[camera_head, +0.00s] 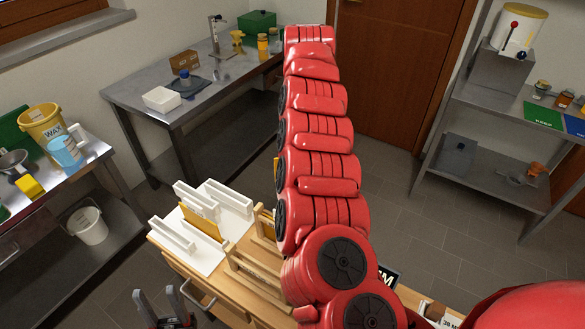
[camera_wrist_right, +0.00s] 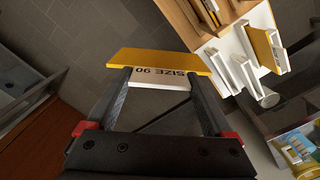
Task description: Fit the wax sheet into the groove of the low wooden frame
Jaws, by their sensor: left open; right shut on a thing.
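My right gripper (camera_wrist_right: 162,82) is shut on a yellow wax sheet (camera_wrist_right: 158,62). A white label on it reads "SIZE 90", upside down. The red right arm hides this gripper in the head view; a small yellow edge beside the arm may be the sheet. Two light wooden frames stand on the wooden table, a near one (camera_head: 254,270) and a far one (camera_head: 264,224), both partly behind the arm. I cannot tell which is the low one, and their grooves do not show clearly. My left gripper (camera_head: 161,299) is open and empty, left of the table's near edge.
A white rack (camera_head: 174,237) on the table holds another yellow sheet (camera_head: 203,223); that sheet shows in the right wrist view (camera_wrist_right: 262,48). A metal bench (camera_head: 133,89) stands behind, a shelf unit (camera_head: 497,118) at right. Floor between table and door is clear.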

